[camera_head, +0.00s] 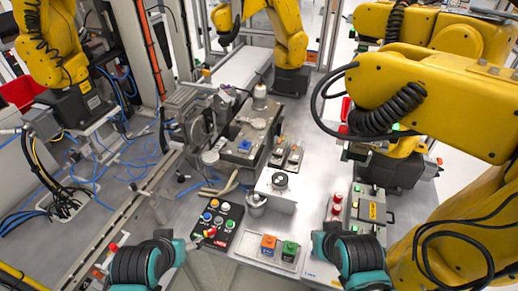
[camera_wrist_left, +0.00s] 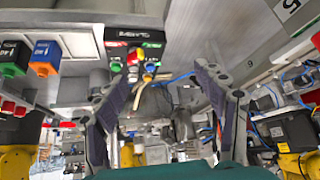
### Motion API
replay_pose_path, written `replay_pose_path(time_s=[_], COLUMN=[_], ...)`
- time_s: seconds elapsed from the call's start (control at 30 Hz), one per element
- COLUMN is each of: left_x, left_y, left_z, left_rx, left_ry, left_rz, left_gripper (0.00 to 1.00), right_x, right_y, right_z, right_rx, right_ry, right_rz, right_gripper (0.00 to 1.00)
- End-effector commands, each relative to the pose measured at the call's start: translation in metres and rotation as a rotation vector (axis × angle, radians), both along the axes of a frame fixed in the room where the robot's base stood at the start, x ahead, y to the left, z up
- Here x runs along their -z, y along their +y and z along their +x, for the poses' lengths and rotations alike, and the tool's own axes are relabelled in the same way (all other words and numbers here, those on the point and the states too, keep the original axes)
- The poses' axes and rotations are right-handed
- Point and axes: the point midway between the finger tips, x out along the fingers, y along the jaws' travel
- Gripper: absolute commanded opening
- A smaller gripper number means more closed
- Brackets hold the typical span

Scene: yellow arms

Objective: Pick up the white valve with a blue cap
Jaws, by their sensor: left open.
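I cannot clearly pick out a white valve with a blue cap. A small pale piece with a bluish top (camera_head: 210,157) stands left of the middle in the head view, and a blue cap (camera_head: 244,145) sits on a grey block; both are too small to be sure of. My left gripper (camera_wrist_left: 157,75) is open and empty in the left wrist view, its two grey fingers spread wide. In the head view its teal and black wrist is at the bottom left, apart from both pieces. My right arm's teal and black wrist (camera_head: 352,255) is at the bottom right; its fingers are not clear.
A black button panel (camera_head: 217,224) lies on the bench, also in the left wrist view (camera_wrist_left: 135,50). Orange (camera_head: 268,245) and green (camera_head: 289,250) boxes stand in a light tray. A white block with a dark knob (camera_head: 279,181) is behind them. Large yellow arms crowd the right.

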Motion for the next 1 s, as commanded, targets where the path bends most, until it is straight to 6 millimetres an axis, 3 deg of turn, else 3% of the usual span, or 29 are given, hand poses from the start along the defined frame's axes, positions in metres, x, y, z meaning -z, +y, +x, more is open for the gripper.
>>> replay_pose_path(time_s=[0.37, 0.57, 0.77, 1.0], left_x=[-0.032, -0.057, -0.091, -0.128], left_y=[-0.008, -0.015, -0.028, -0.055], left_z=[0.024, 0.049, 0.09, 0.168], left_rx=[0.073, 0.144, 0.26, 0.483], left_ry=[0.03, 0.057, 0.096, 0.154], left_rz=[0.02, 0.037, 0.061, 0.096], left_gripper=[0.71, 0.71, 0.71, 0.71], right_x=[-0.015, -0.028, -0.048, -0.083], right_y=[0.0, 0.0, 0.0, 0.0], right_z=[0.0, 0.0, 0.0, 0.0], right_rx=[-0.001, -0.001, -0.001, -0.001], right_ry=[0.0, 0.0, 0.0, 0.0], right_rz=[0.001, 0.001, 0.001, 0.001], right_gripper=[0.0, 0.0, 0.0, 0.0])
